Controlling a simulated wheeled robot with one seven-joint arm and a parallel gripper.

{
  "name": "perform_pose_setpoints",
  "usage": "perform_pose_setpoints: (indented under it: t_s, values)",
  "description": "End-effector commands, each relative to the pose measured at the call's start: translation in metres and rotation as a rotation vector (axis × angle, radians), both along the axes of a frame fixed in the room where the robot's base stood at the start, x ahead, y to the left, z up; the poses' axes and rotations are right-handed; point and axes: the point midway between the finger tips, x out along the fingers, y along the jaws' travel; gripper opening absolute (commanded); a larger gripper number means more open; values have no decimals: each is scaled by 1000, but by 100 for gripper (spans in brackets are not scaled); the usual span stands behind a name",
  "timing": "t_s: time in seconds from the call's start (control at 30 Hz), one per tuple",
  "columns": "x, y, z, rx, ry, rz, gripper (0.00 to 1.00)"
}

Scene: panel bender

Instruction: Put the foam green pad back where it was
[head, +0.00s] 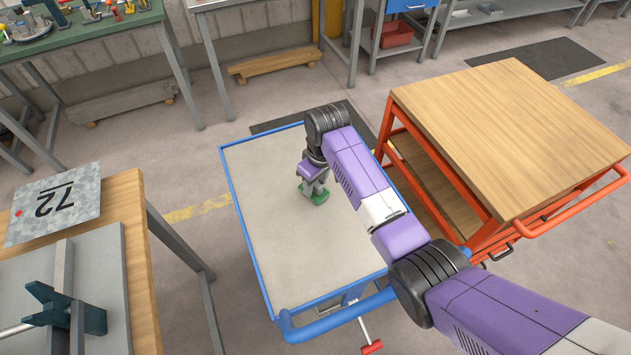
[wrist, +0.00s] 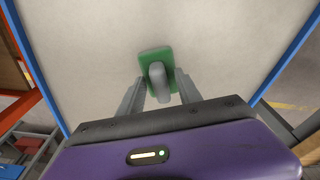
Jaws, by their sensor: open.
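The green foam pad (head: 319,197) lies on the pale top of the blue-framed cart (head: 272,262), towards its far half. In the wrist view the pad (wrist: 149,58) shows as a green block with a grey grip (wrist: 159,84) standing on it. My gripper (wrist: 161,88) is open, with one finger on each side of the grey grip. I cannot tell whether the fingers touch it. In the head view my gripper (head: 315,184) is right over the pad and partly hides it.
An orange cart (head: 515,125) with a wooden top stands close on the right. A green workbench (head: 80,40) is at the back left. Most of the blue cart's top is bare.

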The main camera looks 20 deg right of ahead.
Motion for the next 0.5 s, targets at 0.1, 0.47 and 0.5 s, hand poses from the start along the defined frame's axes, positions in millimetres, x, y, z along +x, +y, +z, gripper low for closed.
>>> perform_pose_setpoints:
  t_s: [0.1,0.47,0.5]
  values:
    - [0,0,4,0,-1,0,41]
    - [-6,-3,65,0,-6,0,41]
    - [-7,-4,73,0,-5,0,41]
